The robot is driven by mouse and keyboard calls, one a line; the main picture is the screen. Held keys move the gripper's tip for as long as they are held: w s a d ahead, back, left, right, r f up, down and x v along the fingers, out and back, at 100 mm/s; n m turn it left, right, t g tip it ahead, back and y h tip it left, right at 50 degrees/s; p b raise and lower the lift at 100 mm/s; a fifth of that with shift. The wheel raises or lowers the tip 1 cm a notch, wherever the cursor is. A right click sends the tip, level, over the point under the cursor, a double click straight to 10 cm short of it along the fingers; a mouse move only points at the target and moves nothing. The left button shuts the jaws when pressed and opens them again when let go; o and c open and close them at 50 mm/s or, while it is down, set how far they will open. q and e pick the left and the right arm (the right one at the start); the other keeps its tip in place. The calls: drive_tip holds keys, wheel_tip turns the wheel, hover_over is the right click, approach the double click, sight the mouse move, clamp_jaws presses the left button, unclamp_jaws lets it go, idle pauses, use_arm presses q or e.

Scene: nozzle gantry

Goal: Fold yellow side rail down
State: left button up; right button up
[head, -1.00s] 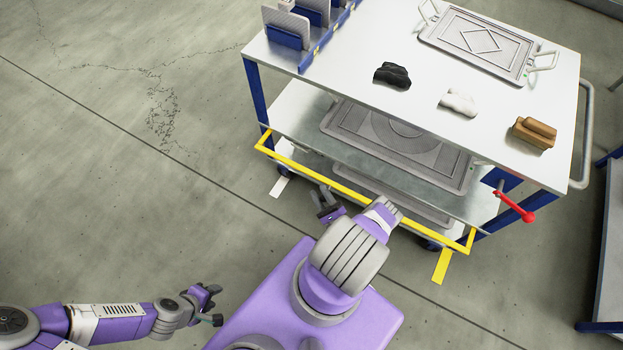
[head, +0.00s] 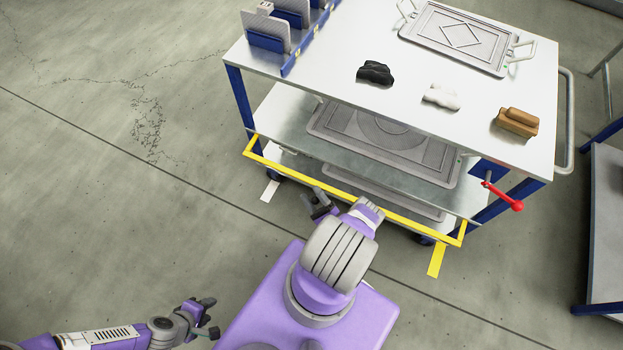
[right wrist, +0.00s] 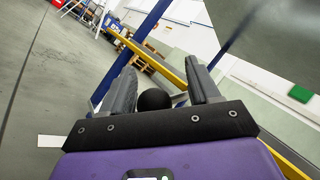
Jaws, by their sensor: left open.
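The yellow side rail (head: 355,197) is a long bar with short arms at both ends. It stands out from the near long side of the cart, at about lower-shelf height. My right gripper (head: 318,203) is at the rail's near side, left of its middle, partly hidden by my own arm. In the right wrist view the fingers (right wrist: 160,75) are apart, and the rail (right wrist: 148,57) crosses behind the gap and the right finger. I cannot tell if they touch. My left gripper (head: 208,316) is open and empty over the floor at the lower left, away from the rail.
The cart top (head: 420,125) holds a black item (head: 375,73), a white item (head: 441,97), a brown block (head: 516,122) and a grey tray (head: 460,38). A red-knobbed lever (head: 503,196) sticks out at the right corner. Another table (head: 607,230) stands right. Floor at left is clear.

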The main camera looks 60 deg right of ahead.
drive_tip(key=shift+w+a, duration=0.1)
drive_tip(key=shift+r, duration=0.25)
wheel_tip(320, 180, up, 10)
drive_tip(key=p, duration=0.6)
drive_tip(key=shift+d+f+p, duration=0.15)
drive_tip(key=shift+d+p, duration=0.1)
drive_tip(key=shift+p, duration=0.05)
